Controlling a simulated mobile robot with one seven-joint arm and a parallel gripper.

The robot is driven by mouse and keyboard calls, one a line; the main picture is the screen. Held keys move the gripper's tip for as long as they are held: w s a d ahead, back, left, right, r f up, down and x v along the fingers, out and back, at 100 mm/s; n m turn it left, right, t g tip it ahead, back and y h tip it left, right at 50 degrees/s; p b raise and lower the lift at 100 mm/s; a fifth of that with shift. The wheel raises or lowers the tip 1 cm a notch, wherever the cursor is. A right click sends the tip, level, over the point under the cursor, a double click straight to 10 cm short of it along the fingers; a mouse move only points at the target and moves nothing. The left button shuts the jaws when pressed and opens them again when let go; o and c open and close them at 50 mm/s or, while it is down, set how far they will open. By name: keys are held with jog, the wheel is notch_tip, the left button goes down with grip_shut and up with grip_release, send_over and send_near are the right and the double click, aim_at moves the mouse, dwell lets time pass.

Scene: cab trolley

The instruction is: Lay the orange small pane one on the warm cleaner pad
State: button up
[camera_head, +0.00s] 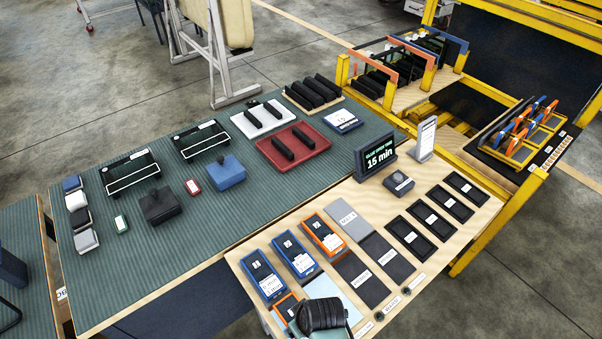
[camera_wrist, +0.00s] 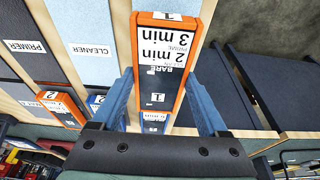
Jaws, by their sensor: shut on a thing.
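The orange small pane one (camera_wrist: 160,60) is orange-framed with a dark face, a label "1" and white text. My gripper (camera_wrist: 163,88) is shut on it, with a blue finger at each side. In the head view the pane (camera_head: 286,304) shows at the near left of the wooden table, partly hidden by my gripper (camera_head: 305,322). A light blue pad marked CLEANER (camera_wrist: 88,45) lies left of the pane in the wrist view. In the head view a light blue pad (camera_head: 337,290) shows beside and partly behind my gripper. I cannot read whether it is marked warm.
Two blue panes (camera_head: 264,277) and another orange pane (camera_head: 323,238) lie beyond my gripper. Dark pads (camera_head: 360,280), a grey pad (camera_head: 348,220) and several black trays (camera_head: 410,237) fill the table to the right. A timer display (camera_head: 377,158) reads 15 min.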

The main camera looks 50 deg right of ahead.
jog(key=shift+f, duration=1.2)
jog(key=shift+f, duration=0.2)
jog(key=o, duration=1.5)
